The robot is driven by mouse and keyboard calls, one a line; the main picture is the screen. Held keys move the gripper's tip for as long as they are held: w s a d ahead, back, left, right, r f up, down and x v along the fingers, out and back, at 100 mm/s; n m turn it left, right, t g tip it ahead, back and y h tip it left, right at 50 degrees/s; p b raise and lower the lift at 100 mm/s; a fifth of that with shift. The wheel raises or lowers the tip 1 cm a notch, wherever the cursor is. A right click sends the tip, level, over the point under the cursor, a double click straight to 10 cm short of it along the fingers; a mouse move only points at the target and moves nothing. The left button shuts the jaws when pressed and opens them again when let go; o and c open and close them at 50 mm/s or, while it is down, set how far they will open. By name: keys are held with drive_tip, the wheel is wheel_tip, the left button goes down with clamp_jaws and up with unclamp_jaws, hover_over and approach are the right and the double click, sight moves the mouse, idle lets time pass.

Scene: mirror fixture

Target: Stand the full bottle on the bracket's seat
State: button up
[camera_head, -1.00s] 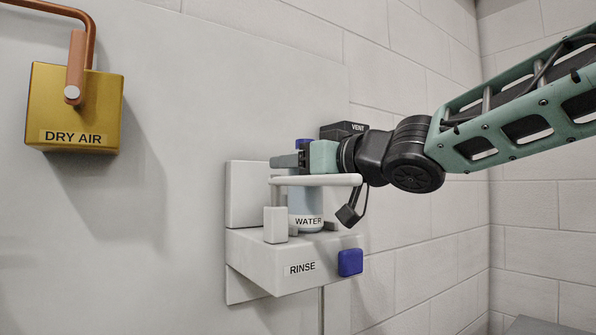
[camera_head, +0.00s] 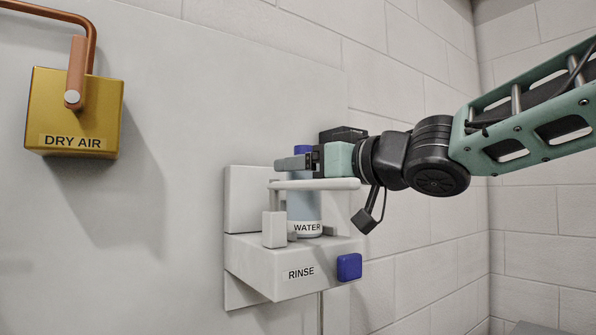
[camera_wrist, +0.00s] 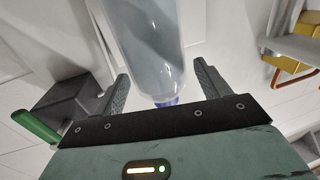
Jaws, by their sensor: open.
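The bottle (camera_head: 305,208), pale blue with a white WATER label and a blue cap, stands upright on the seat of the white bracket (camera_head: 262,262) marked RINSE. A pale horizontal bar (camera_head: 330,184) crosses in front of it. My gripper (camera_head: 292,163) is level with the bottle's upper part, just below the cap, with its fingers open around it. In the wrist view the bottle (camera_wrist: 150,45) lies between the two open fingers of my gripper (camera_wrist: 162,88), with gaps on both sides. The bottle's exact contact with the seat is partly hidden.
A blue square button (camera_head: 349,267) is on the bracket's front right. A dark box (camera_head: 343,134), labelled VENT in the earlier view, is close behind my gripper. A yellow DRY AIR box (camera_head: 72,110) hangs on a copper pipe at the upper left. The wall between is clear.

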drive_tip(key=v, duration=0.9)
drive_tip(key=shift+b, duration=0.35)
drive_tip(key=shift+d, duration=0.1)
